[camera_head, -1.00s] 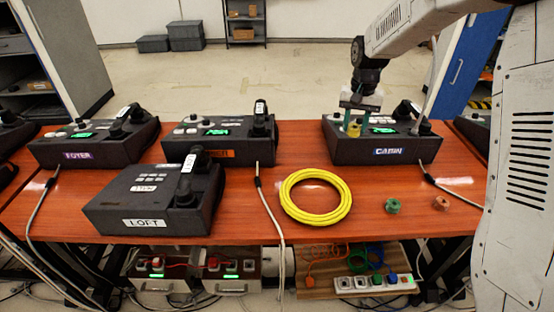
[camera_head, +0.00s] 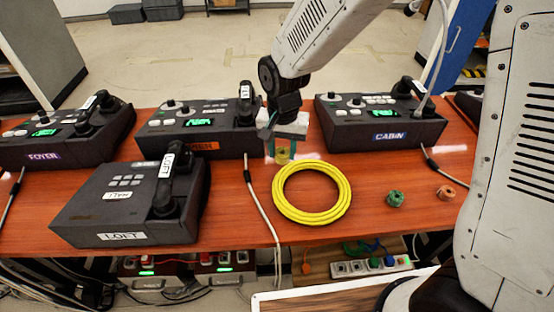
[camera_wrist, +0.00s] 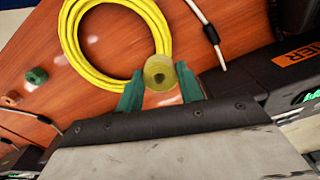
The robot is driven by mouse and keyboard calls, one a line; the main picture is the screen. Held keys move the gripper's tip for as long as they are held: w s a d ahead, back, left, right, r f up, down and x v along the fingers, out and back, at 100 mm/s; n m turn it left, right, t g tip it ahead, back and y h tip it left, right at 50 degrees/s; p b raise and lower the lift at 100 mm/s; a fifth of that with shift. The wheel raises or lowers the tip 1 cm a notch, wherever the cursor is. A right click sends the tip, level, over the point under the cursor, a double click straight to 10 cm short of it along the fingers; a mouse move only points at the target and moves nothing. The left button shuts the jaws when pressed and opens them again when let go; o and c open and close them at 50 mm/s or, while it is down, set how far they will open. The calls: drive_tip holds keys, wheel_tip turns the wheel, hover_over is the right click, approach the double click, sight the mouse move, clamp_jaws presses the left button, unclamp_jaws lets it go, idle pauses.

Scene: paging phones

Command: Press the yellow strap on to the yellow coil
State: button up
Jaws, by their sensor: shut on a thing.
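The yellow coil (camera_head: 278,207) lies flat on the red-brown table as a ring of cable. In the wrist view the coil (camera_wrist: 72,62) is at the upper left. My gripper (camera_head: 283,153) is shut on the yellow strap (camera_head: 283,156), a small rolled yellow piece. The strap (camera_wrist: 159,75) shows between the two green fingertips (camera_wrist: 159,92) in the wrist view, overlapping the coil's near edge in the picture. In the head view the strap is just behind the coil's far rim, seemingly above the table. I cannot tell whether strap and coil touch.
Green (camera_head: 395,198) and orange (camera_head: 446,192) rolled straps lie right of the coil. The CABIN phone (camera_head: 385,138) stands behind right, another phone (camera_head: 190,143) behind left, and the LOFT phone (camera_head: 120,235) at left. A grey cord (camera_head: 262,212) runs just left of the coil.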

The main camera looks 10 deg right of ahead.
sight(277, 188)
drive_tip(key=shift+s+a+f, duration=0.25)
drive_tip(key=shift+s+f, duration=0.3)
drive_tip(key=shift+f, duration=0.65)
drive_tip(key=shift+s+a+f, duration=0.3)
drive_tip(key=shift+s+f, duration=0.25)
drive_tip(key=shift+f, duration=0.65)
drive_tip(key=shift+s+a+f, duration=0.25)
drive_tip(key=shift+s+f, duration=0.3)
drive_tip(key=shift+f, duration=0.65)
drive_tip(key=shift+f, duration=0.3)
drive_tip(key=o, duration=1.5)
drive_tip(key=shift+r, duration=3.55)
